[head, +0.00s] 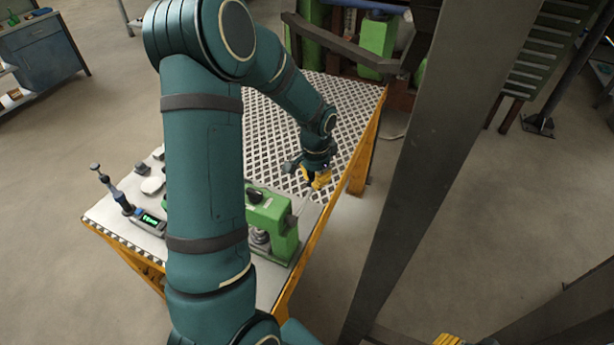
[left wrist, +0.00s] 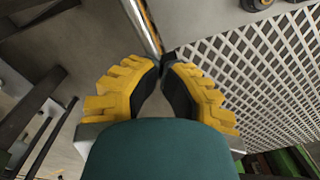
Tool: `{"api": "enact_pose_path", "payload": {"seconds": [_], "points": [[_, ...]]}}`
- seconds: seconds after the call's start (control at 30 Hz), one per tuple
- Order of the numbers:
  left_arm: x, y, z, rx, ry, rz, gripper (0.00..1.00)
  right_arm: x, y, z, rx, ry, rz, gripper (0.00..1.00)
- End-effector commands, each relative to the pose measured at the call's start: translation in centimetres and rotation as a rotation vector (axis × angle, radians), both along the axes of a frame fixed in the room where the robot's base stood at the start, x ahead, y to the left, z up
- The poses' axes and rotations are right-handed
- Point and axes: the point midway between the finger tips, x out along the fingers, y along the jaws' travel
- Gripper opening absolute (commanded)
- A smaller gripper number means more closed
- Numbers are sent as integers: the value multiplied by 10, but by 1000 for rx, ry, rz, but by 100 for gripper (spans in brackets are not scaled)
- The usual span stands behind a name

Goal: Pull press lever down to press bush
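The green bench press (head: 272,222) stands at the near right edge of the table, partly hidden by my left arm. Its thin grey press lever (head: 303,207) slants up from the press's right side to my left gripper (head: 318,182). In the left wrist view the lever (left wrist: 143,27) is a bright rod coming down from the top. It ends at a dark piece between the nearly meeting fingertips of my left gripper (left wrist: 165,62), which looks shut on that end. A grey round stack (head: 260,240) shows under the press head; I cannot make out the bush. Only yellow finger parts of my right gripper (head: 448,340) show at the bottom edge.
The table (head: 106,218) has a perforated metal top (head: 345,100) towards the back. A gauge with a green display (head: 150,221) lies at the left. A large grey post (head: 435,150) rises right of the table. Open floor lies between them.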

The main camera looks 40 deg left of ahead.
Motion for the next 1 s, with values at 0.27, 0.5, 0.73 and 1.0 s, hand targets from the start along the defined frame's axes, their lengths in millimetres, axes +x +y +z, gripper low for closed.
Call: {"api": "enact_pose_path", "payload": {"seconds": [0.27, 0.5, 0.73, 1.0], "points": [[-1, 0, -5, 0, 3, 0, 0, 0, 0, -3, 0, 0, 0, 47], [-1, 0, -4, -1, 3, 0, 0, 0, 0, -2, 0, 0, 0, 47], [-1, -1, -4, -1, 4, 1, 0, -5, 4, -7, -5, 15, 11, 47], [-1, 0, 18, -1, 3, 0, 0, -2, 4, 7, -11, 11, 6, 47]]}}
